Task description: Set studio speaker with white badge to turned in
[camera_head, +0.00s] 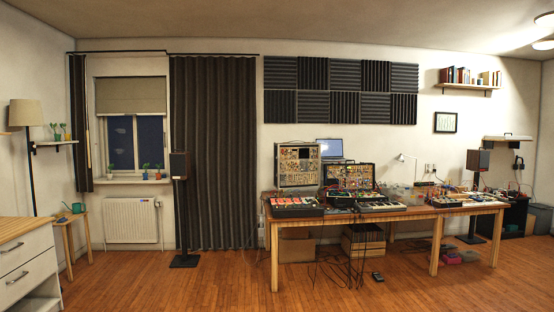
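Two dark studio speakers stand on tall black stands. The left speaker (180,165) is in front of the dark curtain, beside the window, and its stand's square base (184,261) rests on the wood floor. The right speaker (478,160) is behind the right part of the desk, near the wall; the desk hides part of its stand. My gripper is not in view.
A long wooden desk (400,214) holds synths, a laptop and cables. Cables hang to the floor below it. White drawers (28,265) and a small stool (72,222) stand at left. The wood floor (200,285) in front is clear.

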